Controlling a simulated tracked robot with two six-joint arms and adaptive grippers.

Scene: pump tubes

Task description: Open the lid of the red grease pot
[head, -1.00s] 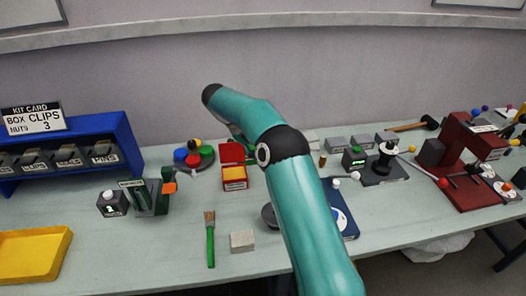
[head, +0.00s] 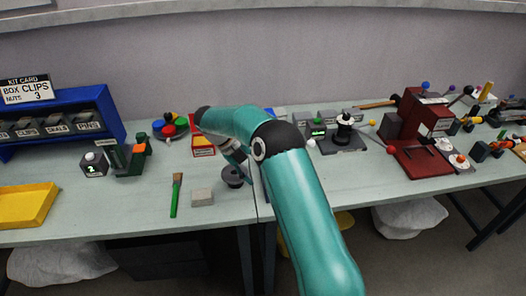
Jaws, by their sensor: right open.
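Much of the gripper is hidden behind the arm. My left gripper is not in view.
A green-handled brush (head: 176,196) and a grey block (head: 202,197) lie in front. A blue rack (head: 108,117) stands at left, and a red machine (head: 415,125) at right.

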